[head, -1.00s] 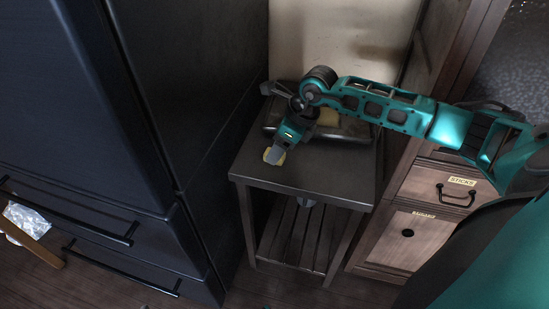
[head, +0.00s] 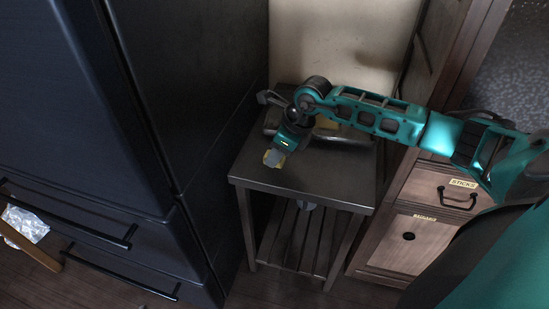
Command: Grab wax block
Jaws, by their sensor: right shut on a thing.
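A small yellowish wax block (head: 270,158) is at the left side of the dark side table (head: 300,178), near its left edge. My right gripper (head: 276,156) reaches over the table from the right and is shut on the wax block. The gripper's fingers hide part of the block, and I cannot tell whether it still touches the tabletop. My left gripper is not in view.
A tray (head: 345,138) with a yellowish thing (head: 326,122) lies at the back of the table, partly under my arm. A dark fridge-like cabinet (head: 90,110) stands close on the left. A wooden drawer unit (head: 437,190) stands on the right.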

